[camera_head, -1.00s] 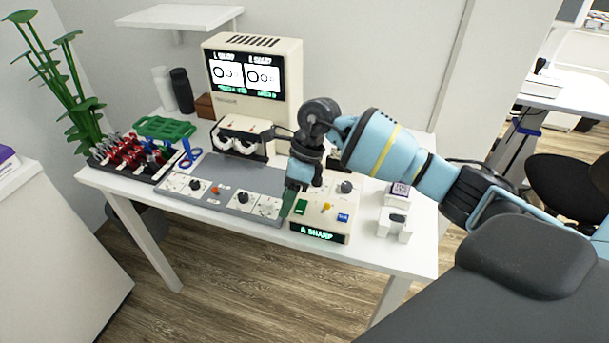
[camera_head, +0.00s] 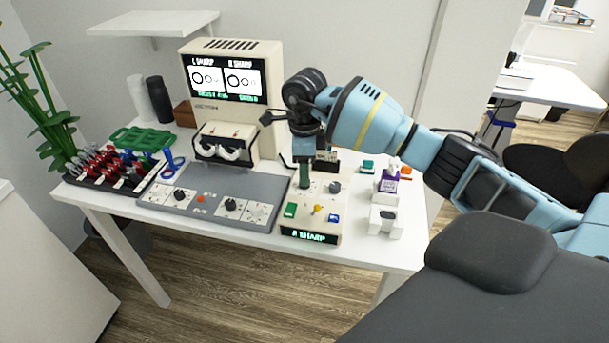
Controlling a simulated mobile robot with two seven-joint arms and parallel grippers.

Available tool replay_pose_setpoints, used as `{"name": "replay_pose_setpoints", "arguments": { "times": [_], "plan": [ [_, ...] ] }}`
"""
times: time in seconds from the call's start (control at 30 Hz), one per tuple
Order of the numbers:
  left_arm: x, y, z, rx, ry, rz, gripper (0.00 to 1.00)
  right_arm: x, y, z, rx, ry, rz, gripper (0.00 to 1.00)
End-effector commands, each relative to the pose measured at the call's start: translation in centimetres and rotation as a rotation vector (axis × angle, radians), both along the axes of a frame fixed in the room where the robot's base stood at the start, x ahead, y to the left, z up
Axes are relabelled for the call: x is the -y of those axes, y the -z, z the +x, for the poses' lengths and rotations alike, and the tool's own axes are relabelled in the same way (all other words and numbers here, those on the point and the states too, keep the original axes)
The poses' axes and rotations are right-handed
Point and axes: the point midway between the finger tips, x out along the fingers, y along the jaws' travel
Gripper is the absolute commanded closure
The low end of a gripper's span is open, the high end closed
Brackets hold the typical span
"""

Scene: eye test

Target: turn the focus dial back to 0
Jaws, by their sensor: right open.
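The cream control box (camera_head: 309,225) stands on the white table. I cannot read which dial is marked focus. My right gripper (camera_head: 304,184) points down over the box's back left part, left of the dark dial, open, and hides what is beneath. My left gripper is not in view.
The cream machine (camera_head: 275,110) with a twin-picture screen stands behind the grey panel (camera_head: 213,190). A rack of red-handled tools (camera_head: 105,165) is at the left. A purple-labelled bottle (camera_head: 389,182) and a white holder (camera_head: 386,220) stand right of the box.

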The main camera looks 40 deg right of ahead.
Motion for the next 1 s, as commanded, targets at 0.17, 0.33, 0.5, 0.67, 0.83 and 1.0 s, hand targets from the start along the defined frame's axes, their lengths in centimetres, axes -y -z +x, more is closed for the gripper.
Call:
{"name": "replay_pose_setpoints", "arguments": {
  "times": [0.17,0.33,0.5,0.67,0.83,1.0],
  "plan": [
    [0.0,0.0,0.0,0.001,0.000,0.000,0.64,0.0,2.1,0.0,0.000,0.000,0.001,0.53],
    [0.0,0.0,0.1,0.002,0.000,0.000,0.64,0.0,2.9,0.0,0.001,0.001,0.000,0.53],
    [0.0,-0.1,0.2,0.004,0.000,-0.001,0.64,0.0,3.0,0.0,0.002,0.001,0.001,0.53],
    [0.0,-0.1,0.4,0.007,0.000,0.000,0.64,0.0,3.0,0.0,0.002,0.000,0.001,0.64],
    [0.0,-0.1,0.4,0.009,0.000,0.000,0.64,0.0,2.9,0.0,0.002,0.000,0.001,0.86],
    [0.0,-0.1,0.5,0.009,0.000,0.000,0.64,0.0,2.9,0.0,0.002,0.003,0.001,0.98]
  ]
}}
